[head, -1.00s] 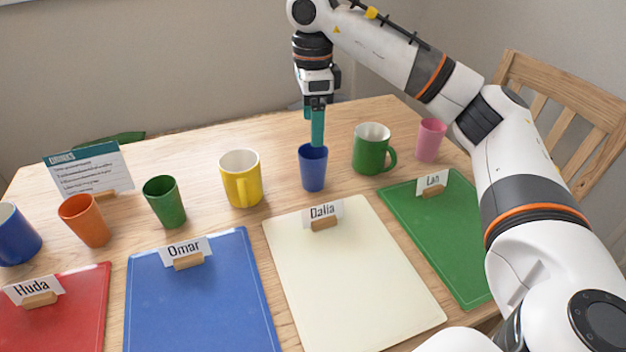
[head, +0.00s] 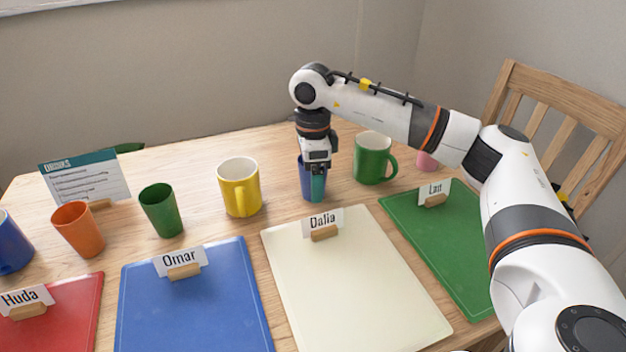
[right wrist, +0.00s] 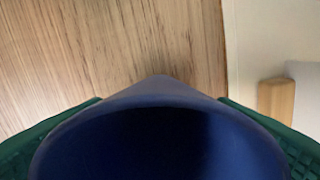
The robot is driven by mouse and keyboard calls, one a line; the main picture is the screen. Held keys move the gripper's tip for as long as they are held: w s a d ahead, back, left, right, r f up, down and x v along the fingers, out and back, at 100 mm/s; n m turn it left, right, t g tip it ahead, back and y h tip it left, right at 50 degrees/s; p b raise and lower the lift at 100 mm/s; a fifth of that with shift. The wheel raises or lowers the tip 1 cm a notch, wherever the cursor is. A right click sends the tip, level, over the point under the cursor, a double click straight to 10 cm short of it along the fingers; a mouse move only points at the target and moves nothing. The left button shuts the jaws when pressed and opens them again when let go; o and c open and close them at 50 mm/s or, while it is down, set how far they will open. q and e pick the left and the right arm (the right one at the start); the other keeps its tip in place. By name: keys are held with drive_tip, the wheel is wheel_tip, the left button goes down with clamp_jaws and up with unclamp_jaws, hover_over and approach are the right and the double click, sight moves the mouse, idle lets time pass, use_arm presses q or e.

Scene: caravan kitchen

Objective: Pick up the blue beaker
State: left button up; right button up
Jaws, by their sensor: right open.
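The blue beaker (head: 305,183) stands upright on the table behind the cream mat, between the yellow mug and the green mug. My right gripper (head: 315,190) is lowered over it from above, with a teal finger in front of the beaker in the head view. In the right wrist view the beaker's wide mouth (right wrist: 160,145) fills the lower middle, with one green finger at each side. The gripper is open around the beaker. Whether the fingers touch its wall is unclear. My left gripper is not in view.
The yellow mug (head: 239,187) stands to the left and the green mug (head: 372,160) close to the right. A green beaker (head: 161,211), an orange beaker (head: 78,229) and a larger blue cup (head: 12,243) stand further left. The Dalia card (head: 323,223) is just in front.

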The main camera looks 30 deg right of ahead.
drive_tip(key=c, duration=1)
